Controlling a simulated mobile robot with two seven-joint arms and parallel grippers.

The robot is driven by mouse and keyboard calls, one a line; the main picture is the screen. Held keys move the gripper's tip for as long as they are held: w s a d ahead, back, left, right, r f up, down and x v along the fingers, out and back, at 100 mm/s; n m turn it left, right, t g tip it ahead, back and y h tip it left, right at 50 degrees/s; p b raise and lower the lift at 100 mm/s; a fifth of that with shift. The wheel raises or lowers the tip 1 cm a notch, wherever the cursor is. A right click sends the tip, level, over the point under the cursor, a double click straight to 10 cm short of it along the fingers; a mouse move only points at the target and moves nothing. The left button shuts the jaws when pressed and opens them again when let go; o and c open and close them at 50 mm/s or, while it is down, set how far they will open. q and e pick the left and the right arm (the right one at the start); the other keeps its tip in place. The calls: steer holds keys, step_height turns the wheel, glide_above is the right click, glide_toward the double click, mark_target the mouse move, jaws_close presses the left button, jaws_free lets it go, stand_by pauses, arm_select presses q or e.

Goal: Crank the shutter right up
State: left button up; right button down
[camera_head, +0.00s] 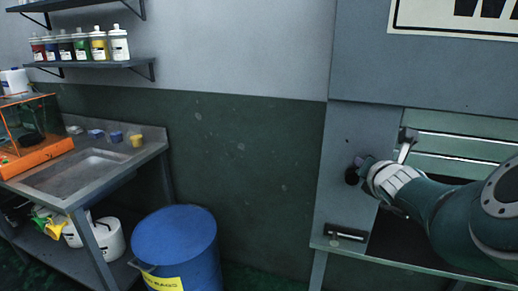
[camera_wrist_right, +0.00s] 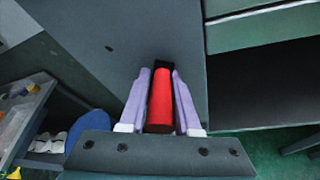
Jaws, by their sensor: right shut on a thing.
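The shutter (camera_head: 462,146) is a pale green slatted panel at the right of the head view, with a dark opening (camera_head: 395,238) beneath it. Its slats also show at the top right of the wrist view (camera_wrist_right: 262,28). My right gripper (camera_wrist_right: 160,76) has its purple fingers on either side of a red crank grip (camera_wrist_right: 160,102) and is shut on it. In the head view my right gripper (camera_head: 364,168) is at the grey panel left of the shutter, and my wrist hides most of the crank. A dark round part (camera_head: 352,176) shows by the fingertips. My left gripper is out of view.
A grey counter edge (camera_head: 345,246) runs below the opening. A blue drum (camera_head: 175,243) stands on the floor left of it. A bench with a sink (camera_head: 78,172) is at the left, under a shelf of bottles (camera_head: 92,63). The wall between is clear.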

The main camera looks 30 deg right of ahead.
step_height(320, 180, down, 7)
steer(key=s+d+m+t+b, duration=0.1)
steer(key=m+t+b, duration=0.4)
steer(key=m+b, duration=0.6)
steer(key=shift+s+m+t+y, duration=0.3)
steer(key=shift+s+m, duration=0.05)
steer(key=shift+m, duration=0.15)
steer(key=c, duration=0.8)
jaws_free()
steer(key=shift+o, duration=0.6)
steer(key=shift+r, duration=0.1)
